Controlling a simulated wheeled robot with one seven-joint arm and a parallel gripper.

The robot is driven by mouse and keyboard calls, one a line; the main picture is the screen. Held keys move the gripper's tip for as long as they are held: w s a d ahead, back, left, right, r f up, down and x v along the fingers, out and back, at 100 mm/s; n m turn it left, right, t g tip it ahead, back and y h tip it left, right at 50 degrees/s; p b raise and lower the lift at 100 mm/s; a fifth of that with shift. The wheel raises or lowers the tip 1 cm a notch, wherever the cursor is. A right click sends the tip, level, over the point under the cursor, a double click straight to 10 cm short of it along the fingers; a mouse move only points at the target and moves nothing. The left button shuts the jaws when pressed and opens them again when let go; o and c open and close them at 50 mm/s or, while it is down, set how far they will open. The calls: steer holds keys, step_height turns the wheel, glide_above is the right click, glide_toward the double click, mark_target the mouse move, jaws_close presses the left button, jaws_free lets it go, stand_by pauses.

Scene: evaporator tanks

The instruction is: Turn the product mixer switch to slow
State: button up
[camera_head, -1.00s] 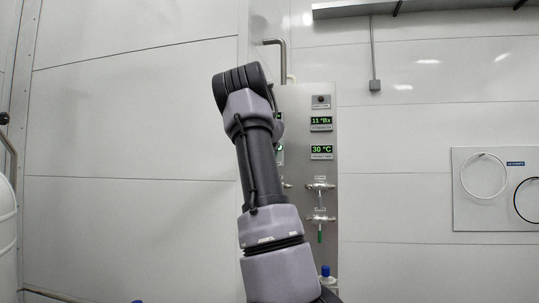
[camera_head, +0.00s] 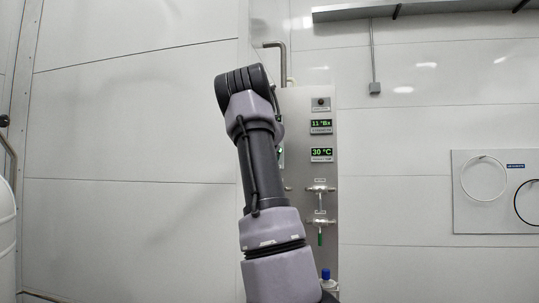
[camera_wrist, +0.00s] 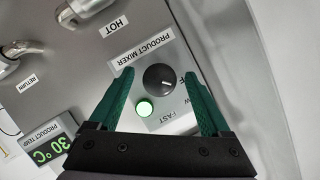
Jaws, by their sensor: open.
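The product mixer switch (camera_wrist: 159,77) is a round black knob with a light pointer mark on a grey plate in the wrist view. The plate carries the label PRODUCT MIXER (camera_wrist: 141,43), seen upside down, and the word FAST; SLOW is partly hidden by the right finger. A lit green lamp (camera_wrist: 144,107) sits just beside the knob. My gripper (camera_wrist: 158,84) has two green fingers, spread open, one on each side of the knob. I cannot tell whether they touch the panel. In the head view my arm hides the gripper and the switch.
The panel (camera_head: 320,110) in the head view bears displays reading 11 °Bx and 30 °C, with taps (camera_head: 320,190) below. The wrist view shows metal pipe handles (camera_wrist: 82,10) and the product temp display (camera_wrist: 48,148) near the gripper.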

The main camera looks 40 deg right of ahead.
steer(key=v, duration=1)
steer(key=shift+s, duration=0.2)
steer(key=shift+a+r, duration=0.1)
steer(key=shift+a, duration=0.05)
stand_by(0.4)
